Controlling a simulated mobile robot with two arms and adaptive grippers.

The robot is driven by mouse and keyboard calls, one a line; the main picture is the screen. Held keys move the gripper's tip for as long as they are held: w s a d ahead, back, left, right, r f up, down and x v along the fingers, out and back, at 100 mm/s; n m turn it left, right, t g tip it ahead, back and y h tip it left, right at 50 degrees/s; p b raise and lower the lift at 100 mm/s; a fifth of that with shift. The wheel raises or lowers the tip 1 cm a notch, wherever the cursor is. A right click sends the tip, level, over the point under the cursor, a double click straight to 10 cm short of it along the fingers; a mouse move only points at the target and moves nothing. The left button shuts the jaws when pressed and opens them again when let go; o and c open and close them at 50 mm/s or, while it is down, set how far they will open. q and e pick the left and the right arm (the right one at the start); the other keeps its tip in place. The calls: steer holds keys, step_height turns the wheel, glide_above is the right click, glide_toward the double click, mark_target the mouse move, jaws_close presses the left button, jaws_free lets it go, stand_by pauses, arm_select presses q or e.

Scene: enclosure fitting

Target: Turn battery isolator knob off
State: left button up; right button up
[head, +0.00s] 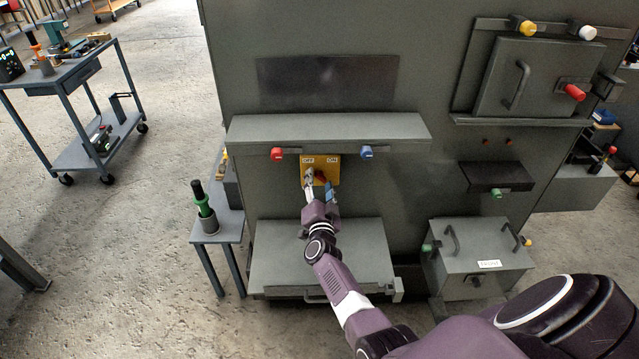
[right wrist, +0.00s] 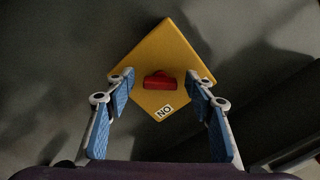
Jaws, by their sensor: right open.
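The isolator's red knob (right wrist: 160,81) sits in the middle of a yellow plate (right wrist: 178,42) on the grey enclosure. In the head view the yellow plate (head: 334,161) reads OFF at upper left and ON at upper right; the red knob (head: 320,177) is partly hidden by my gripper. In the right wrist view the plate is turned like a diamond, with the ON label below the knob. My right gripper (head: 320,190) is open in front of the plate, its blue-padded fingers on either side of the knob with gaps showing. My left gripper is out of view.
A grey ledge (head: 330,130) with a red knob (head: 277,154) and a blue knob (head: 367,153) juts out just above the plate. A grey box (head: 320,252) projects below my right gripper. A side stand (head: 225,228) holds a green-collared tool at left.

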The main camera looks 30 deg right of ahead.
steer(key=shift+s, duration=0.1)
steer(key=v, duration=0.7)
steer(key=shift+s+a, duration=0.1)
steer(key=shift+s, duration=0.05)
stand_by(0.4)
